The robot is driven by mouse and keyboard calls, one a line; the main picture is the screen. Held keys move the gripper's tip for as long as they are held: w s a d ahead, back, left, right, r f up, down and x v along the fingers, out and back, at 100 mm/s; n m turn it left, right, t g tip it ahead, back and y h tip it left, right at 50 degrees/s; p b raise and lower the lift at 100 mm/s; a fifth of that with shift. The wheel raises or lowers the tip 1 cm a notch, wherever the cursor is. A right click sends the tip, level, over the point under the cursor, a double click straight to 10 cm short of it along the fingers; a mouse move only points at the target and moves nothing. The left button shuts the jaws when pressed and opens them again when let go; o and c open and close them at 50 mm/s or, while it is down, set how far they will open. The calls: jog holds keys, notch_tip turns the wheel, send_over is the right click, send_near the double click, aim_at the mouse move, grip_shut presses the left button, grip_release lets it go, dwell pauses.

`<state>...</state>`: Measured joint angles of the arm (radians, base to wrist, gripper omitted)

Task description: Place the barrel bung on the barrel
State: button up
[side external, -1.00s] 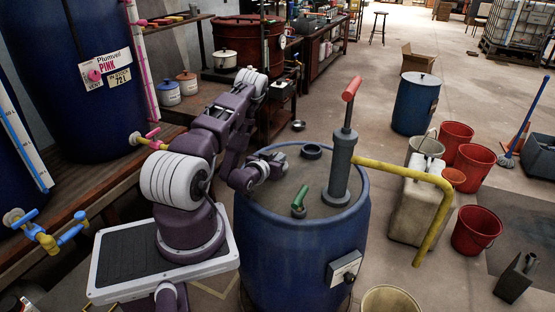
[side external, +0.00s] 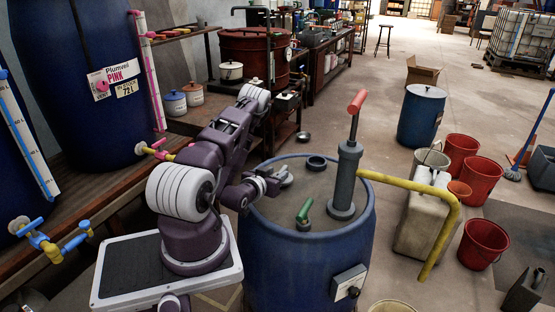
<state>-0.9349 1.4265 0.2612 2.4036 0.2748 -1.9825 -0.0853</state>
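The blue barrel (side external: 312,250) stands in front of my arm with a grey, flat top. On the top, toward the back, sits a short dark ring or collar (side external: 316,163); I cannot tell whether it is the bung or an opening's rim. My gripper (side external: 285,179) is low over the left part of the barrel top, left of the dark ring and apart from it. A small greyish shape shows at its fingertips, too small to tell if it is a held bung or the fingers themselves. No other clear bung shows.
A grey hand pump (side external: 347,180) with a red handle and yellow spout (side external: 440,190) rises from the barrel top, right of my gripper. A green-handled fitting (side external: 304,212) stands nearer the front. A control box (side external: 348,282) is on the barrel's side. Red buckets (side external: 484,243) stand right.

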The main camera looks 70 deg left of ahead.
notch_tip(320, 180, up, 7)
jog(key=shift+a, duration=0.15)
jog(key=shift+w, duration=0.2)
jog(key=w+d+r+m+g+h, duration=0.2)
jog(key=w+d+r+m+h, duration=0.15)
jog(key=w+d+r, duration=0.4)
jog(key=d+r+h, duration=0.3)
jog(key=d+r, duration=0.4)
jog(key=d, duration=0.4)
jog(key=s+d+r+m+g+h, duration=0.1)
jog(key=s+d+r+m, duration=0.1)
jog(key=s+d+r, duration=0.3)
jog(key=s+d+r+m+h, duration=0.1)
jog(key=s+d, duration=0.2)
jog(key=d, duration=0.4)
jog(key=s+d+m+h, duration=0.1)
jog(key=s+d, duration=0.2)
jog(key=s, duration=0.3)
jog(key=s+d+r+m+g, duration=0.1)
jog(key=s+d, duration=0.2)
jog(key=s, duration=0.3)
jog(key=shift+d+r+g+h, duration=0.3)
jog(key=shift+h, duration=0.05)
